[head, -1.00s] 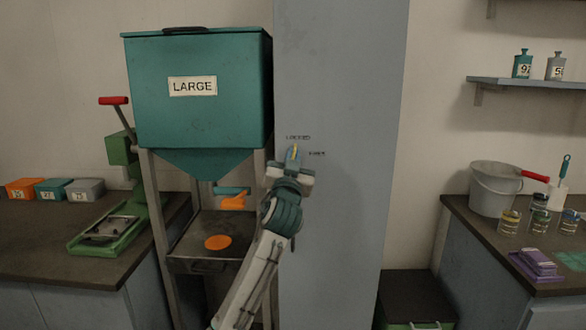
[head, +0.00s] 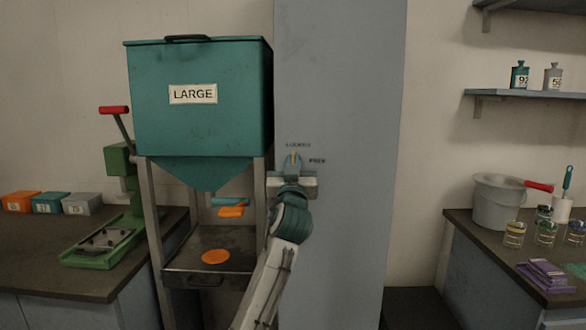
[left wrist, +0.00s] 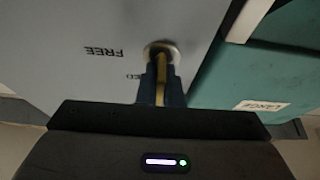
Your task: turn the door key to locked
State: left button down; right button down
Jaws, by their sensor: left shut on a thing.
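A brass-yellow key (head: 293,157) sits in a lock on the tall grey-blue door panel (head: 340,90). It points roughly upright, just below the word LOCKED (head: 298,145); the word FREE (head: 317,161) is to its right. My left gripper (head: 293,163) is shut on the key, facing the panel. In the left wrist view the key (left wrist: 161,80) runs between the blue fingers (left wrist: 160,90) toward a round metal lock plate (left wrist: 160,48). FREE (left wrist: 104,52) reads upside down there, and LOCKED is partly hidden by the fingers. My right gripper is not in view.
A teal hopper (head: 195,125) marked LARGE stands on a frame close to the left of the panel, near my left arm. A green press (head: 120,200) and small boxes are on the left counter. A bucket (head: 495,203) and jars are on the right counter.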

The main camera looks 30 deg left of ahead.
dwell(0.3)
pick_arm(q)
jog(key=c, duration=1.6)
grip_release()
jog(key=b+v, duration=0.1)
jog(key=v, duration=0.9)
jog(key=shift+s+d+f, duration=0.2)
jog(key=shift+s, duration=0.1)
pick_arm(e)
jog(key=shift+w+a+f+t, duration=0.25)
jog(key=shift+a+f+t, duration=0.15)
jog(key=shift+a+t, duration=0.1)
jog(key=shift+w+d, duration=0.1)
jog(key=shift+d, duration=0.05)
